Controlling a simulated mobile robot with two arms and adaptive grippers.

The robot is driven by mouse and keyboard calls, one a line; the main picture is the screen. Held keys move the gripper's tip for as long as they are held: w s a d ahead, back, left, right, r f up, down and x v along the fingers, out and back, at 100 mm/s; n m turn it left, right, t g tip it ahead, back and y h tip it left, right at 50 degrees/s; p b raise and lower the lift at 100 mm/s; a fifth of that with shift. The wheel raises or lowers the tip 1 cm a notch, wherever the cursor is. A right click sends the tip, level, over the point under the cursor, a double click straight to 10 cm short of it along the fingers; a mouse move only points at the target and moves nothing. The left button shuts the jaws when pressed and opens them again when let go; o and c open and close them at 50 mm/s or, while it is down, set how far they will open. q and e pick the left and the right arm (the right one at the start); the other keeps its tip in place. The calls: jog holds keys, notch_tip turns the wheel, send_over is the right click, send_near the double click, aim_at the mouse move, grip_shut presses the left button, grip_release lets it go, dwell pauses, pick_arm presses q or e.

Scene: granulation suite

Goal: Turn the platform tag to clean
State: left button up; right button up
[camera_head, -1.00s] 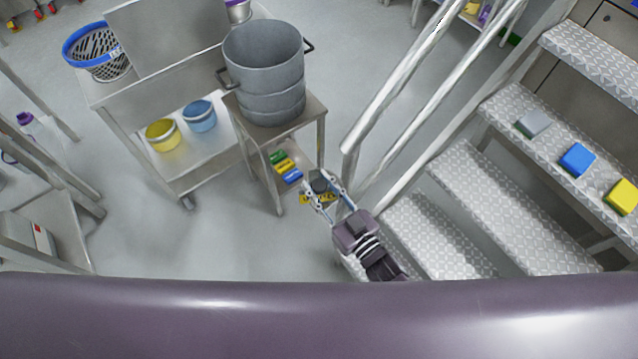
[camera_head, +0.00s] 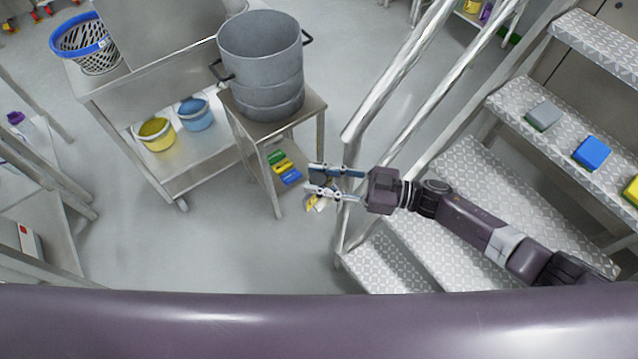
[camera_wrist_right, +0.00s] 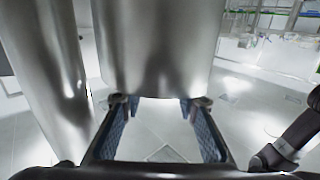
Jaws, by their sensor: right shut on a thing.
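The platform tag (camera_head: 315,203) is a small piece at the lower left end of the stair handrail. In the head view a bit of yellow and some white show below my fingers; the rest is hidden, and I cannot read any lettering. My right gripper (camera_head: 316,181) reaches in from the right, level, and is shut on the tag. In the right wrist view the two blue-padded fingers (camera_wrist_right: 160,120) stand below a broad metal surface, with the tag not distinguishable between them. My left gripper is not in view.
The metal handrail (camera_head: 408,75) and tread-plate stairs (camera_head: 385,262) are close to my right arm. A steel stand (camera_head: 232,108) with a grey drum (camera_head: 262,75) is just left of the gripper. Sponges (camera_head: 591,153) lie on an upper step. Open floor lies at lower left.

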jog(key=shift+n+g+b, duration=0.3)
jog(key=shift+g+b, duration=0.05)
jog(key=shift+g, duration=0.05)
jog(key=o, duration=1.2)
jog(key=shift+r, duration=0.1)
jog(key=shift+c, duration=0.2)
jog(key=shift+w+d, duration=0.1)
jog(key=shift+d, duration=0.05)
jog(key=shift+d, duration=0.3)
jog(key=s+d, duration=0.1)
jog(key=d, duration=0.6)
jog(key=shift+s, duration=0.15)
